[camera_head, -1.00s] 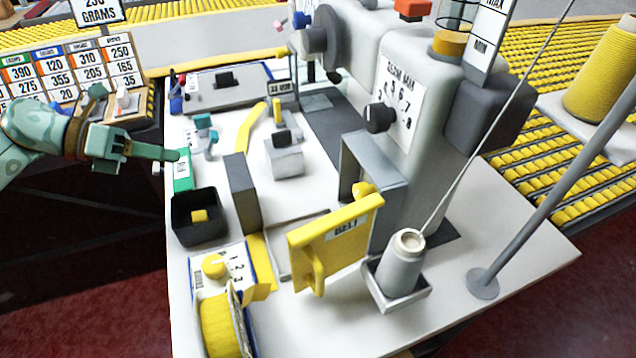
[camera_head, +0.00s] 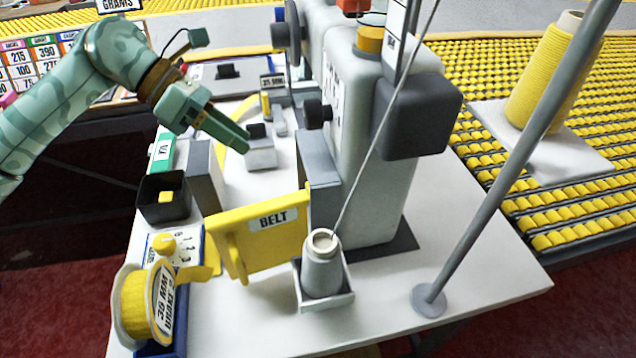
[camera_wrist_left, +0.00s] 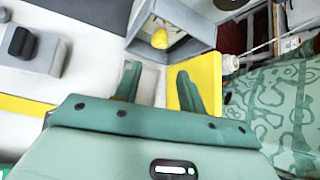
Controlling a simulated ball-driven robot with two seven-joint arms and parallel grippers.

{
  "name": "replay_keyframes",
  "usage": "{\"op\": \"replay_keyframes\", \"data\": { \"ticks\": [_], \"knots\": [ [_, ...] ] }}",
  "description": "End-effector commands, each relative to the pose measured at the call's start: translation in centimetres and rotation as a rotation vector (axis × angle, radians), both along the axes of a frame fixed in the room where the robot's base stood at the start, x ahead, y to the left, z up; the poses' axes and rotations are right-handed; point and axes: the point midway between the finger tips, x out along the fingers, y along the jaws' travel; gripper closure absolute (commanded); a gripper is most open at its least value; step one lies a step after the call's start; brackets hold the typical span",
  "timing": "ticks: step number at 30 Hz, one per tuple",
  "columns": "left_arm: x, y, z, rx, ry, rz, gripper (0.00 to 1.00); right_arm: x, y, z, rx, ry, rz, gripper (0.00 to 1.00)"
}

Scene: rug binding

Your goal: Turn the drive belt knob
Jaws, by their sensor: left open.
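A yellow knob (camera_wrist_left: 160,38) sits inside a grey open-fronted housing (camera_wrist_left: 203,27) in the left wrist view. In the head view this housing (camera_head: 321,183) is partly behind the yellow BELT door (camera_head: 262,240), which stands swung open, and the knob is hidden. The door also shows in the left wrist view (camera_wrist_left: 208,80). My left gripper (camera_head: 243,146) is over the table, left of the housing. Its fingers (camera_wrist_left: 158,85) are apart and empty, pointing toward the housing, with the knob beyond them and not touched. My right gripper is not in view.
A grey block with a black knob (camera_head: 261,153) stands near my left fingertips. A tall grey block (camera_head: 206,175) and a black bin (camera_head: 163,198) stand left of the door. A white thread cone (camera_head: 322,268) and a slanted grey pole (camera_head: 510,160) stand right of it.

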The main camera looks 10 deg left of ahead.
Motion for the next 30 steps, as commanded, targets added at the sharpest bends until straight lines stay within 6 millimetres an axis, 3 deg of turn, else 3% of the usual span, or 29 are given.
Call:
{"op": "replay_keyframes", "data": {
  "ticks": [6, 15, 21, 30],
  "knots": [
    [-0.1, -4.1, -4.1, -0.002, 0.007, -0.005, 0.6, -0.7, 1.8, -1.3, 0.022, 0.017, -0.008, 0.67],
    [-0.1, -9.1, -8.5, -0.004, 0.006, -0.002, 0.6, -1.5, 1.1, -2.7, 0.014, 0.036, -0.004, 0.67],
    [-0.2, -10.6, -9.6, -0.002, 0.004, 0.0, 0.6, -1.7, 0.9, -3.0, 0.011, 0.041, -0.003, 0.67],
    [-0.2, -10.8, -9.7, -0.002, 0.003, 0.001, 0.6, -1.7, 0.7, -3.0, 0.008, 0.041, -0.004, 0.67]
  ]
}}
